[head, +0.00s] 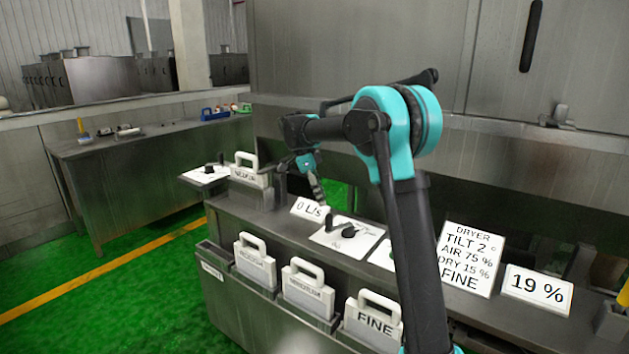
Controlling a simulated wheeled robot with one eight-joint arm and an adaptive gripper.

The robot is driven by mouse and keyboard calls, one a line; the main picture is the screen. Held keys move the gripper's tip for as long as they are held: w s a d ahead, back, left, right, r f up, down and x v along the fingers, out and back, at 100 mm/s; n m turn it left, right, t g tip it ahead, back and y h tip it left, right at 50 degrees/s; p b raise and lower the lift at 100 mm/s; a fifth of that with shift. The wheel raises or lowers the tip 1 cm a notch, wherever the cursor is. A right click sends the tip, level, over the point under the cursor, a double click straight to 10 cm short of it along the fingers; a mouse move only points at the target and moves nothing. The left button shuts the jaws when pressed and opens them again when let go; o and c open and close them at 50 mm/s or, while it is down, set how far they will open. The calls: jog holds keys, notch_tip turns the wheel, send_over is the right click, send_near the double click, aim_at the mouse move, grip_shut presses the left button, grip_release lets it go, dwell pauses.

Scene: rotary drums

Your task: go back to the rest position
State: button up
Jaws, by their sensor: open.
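My gripper (317,187) hangs above the metal console (240,212), at the end of my teal and black arm. It is open, and nothing shows between its fingers. It is just above and to the left of a white panel with a black knob (349,232) and a short upright black piece. A small sign reading "0 L/s" (309,208) stands beside that panel. Part of the console behind my arm is hidden.
White-handled plates stand in front slots, one marked "FINE" (374,322). A "DRYER" sign (468,258) and a "19 %" sign (538,290) stand right. A metal bench (150,150) is at back left. Green floor (130,290) is clear at left.

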jog(key=s+d+f+n+t+y, duration=0.1)
jog(key=s+d+f+n, duration=0.4)
jog(key=s, duration=0.3)
jog(key=s+d+f+n+t+y, duration=0.1)
jog(key=s+d+f+n+y, duration=0.15)
jog(key=s+d+n, duration=0.4)
jog(key=s+d+f+n+t, duration=0.1)
jog(key=s+f+n, duration=0.1)
jog(key=s, duration=0.4)
jog(key=s+d+f+n, duration=0.2)
jog(key=s+f, duration=0.3)
jog(key=s, duration=0.2)
jog(key=s+d+f+n+t, duration=0.1)
jog(key=s+d+f+n, duration=0.1)
jog(key=s+f, duration=0.2)
jog(key=s, duration=0.2)
jog(key=shift+s+d+n+t+y, duration=0.15)
jog(key=shift+s+n+t+y, duration=0.15)
jog(key=shift+n+y, duration=0.05)
jog(key=shift+r, duration=0.1)
